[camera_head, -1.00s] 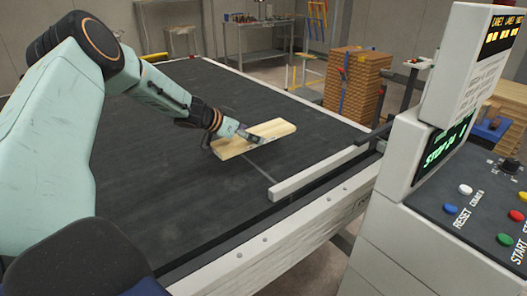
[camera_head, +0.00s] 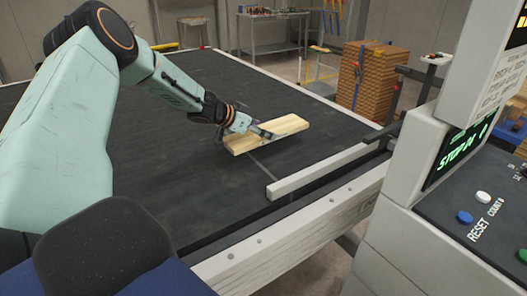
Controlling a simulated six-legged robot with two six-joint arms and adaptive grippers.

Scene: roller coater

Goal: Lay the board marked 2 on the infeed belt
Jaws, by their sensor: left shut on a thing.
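A pale wooden board (camera_head: 285,127) is at the dark infeed belt (camera_head: 110,140), low over it or lying on it; I cannot tell which. No number shows on the board from here. My left gripper (camera_head: 262,133) reaches in from the left and is shut on the board near its middle, hiding part of its top. My right gripper is not in view.
A light guide rail (camera_head: 320,171) runs along the belt's near right side. The control panel (camera_head: 480,205) with buttons and a green display stands at the right. A stack of boards (camera_head: 365,80) and a metal table (camera_head: 272,30) stand behind the belt.

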